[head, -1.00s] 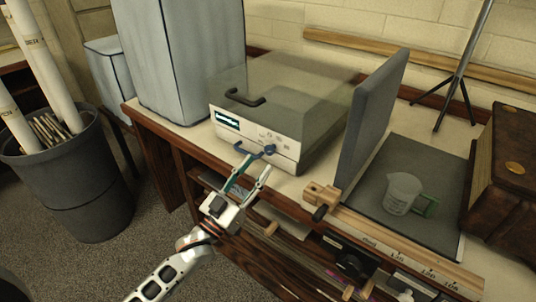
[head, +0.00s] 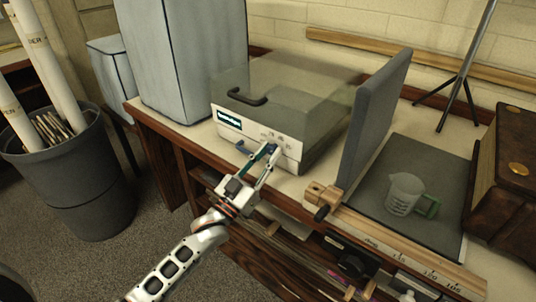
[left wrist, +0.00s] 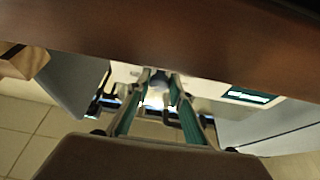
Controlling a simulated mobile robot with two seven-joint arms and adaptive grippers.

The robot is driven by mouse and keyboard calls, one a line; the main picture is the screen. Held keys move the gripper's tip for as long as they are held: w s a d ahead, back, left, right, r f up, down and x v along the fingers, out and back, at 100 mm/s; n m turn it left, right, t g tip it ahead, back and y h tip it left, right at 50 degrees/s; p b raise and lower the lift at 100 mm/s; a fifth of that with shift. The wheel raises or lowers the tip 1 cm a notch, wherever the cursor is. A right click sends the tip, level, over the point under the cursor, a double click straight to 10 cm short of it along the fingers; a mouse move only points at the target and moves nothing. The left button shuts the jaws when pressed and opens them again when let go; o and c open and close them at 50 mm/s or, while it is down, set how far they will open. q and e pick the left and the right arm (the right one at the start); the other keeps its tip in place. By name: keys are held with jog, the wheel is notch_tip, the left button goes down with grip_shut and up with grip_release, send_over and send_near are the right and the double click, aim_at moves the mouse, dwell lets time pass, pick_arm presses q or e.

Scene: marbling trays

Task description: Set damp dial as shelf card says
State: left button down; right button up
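A boxy machine (head: 235,140) with a clear lid stands on the bench, with a lit display (head: 230,119) on its front. The display also shows in the left wrist view (left wrist: 250,96). My left gripper (head: 271,149) reaches up to the machine's front, over the place of the small blue dial. The dial's setting, the display's text and any shelf card are not readable. My right gripper is not in view.
A jug (head: 404,193) sits on a dark mat (head: 440,165). A wooden rail (head: 400,245) edges the bench. A bin (head: 75,190) stands left.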

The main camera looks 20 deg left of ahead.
pick_arm(q)
jog(key=shift+m, duration=0.4)
jog(key=m+h, duration=0.1)
jog(key=m, duration=0.2)
jog(key=m+g+h, duration=0.1)
jog(key=m+h, duration=0.1)
jog(key=m, duration=0.1)
jog(key=shift+a+r+g+p, duration=0.15)
jog(key=shift+g+p, duration=0.15)
jog(key=shift+p, duration=0.1)
jog(key=shift+w+m+g+h, duration=0.1)
jog(key=shift+m+g+h, duration=0.35)
jog(key=shift+m, duration=0.45)
jog(key=shift+m+g+h+p, duration=0.25)
jog(key=shift+m+p, duration=0.1)
jog(key=shift+m, duration=1.05)
jog(key=c, duration=1.8)
grip_release()
jog(key=shift+a, duration=0.1)
